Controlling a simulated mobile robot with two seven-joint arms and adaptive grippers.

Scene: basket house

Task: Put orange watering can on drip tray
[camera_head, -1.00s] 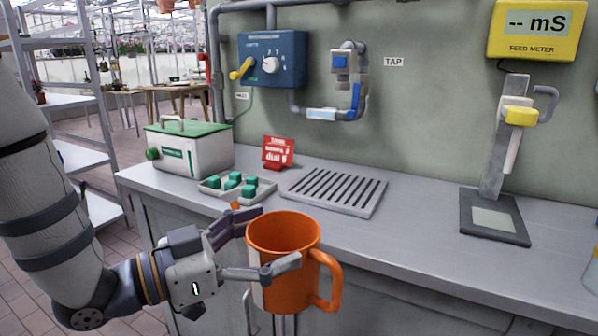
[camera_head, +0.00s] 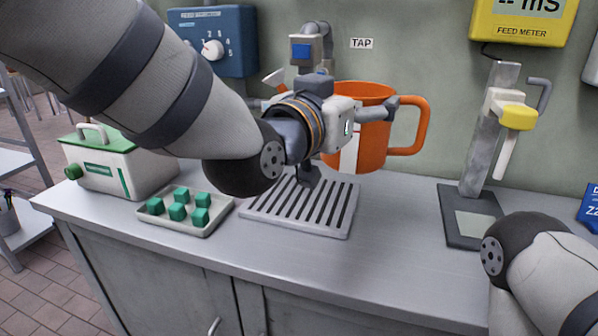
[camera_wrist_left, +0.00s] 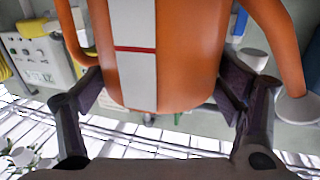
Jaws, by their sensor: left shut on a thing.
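The orange watering can (camera_head: 375,158), a mug-like vessel with a side handle and a pale stripe, is held upright in the air by my left gripper (camera_head: 366,112). In the left wrist view the can (camera_wrist_left: 185,55) fills the space between the two fingers of the gripper (camera_wrist_left: 160,92), which press on its sides. The drip tray (camera_head: 345,228), a grey slotted plate, lies on the counter below. In the head view the can appears above and right of the tray's back part. My arm and gripper hide some of the tray's back edge. My right gripper is out of view.
A shallow tray (camera_head: 212,228) of green cubes stands left of the drip tray, with a green-lidded box (camera_head: 120,178) behind. The tap (camera_head: 310,48) is on the wall behind my gripper. A meter stand (camera_head: 470,215) stands right; the counter (camera_head: 390,240) between is clear.

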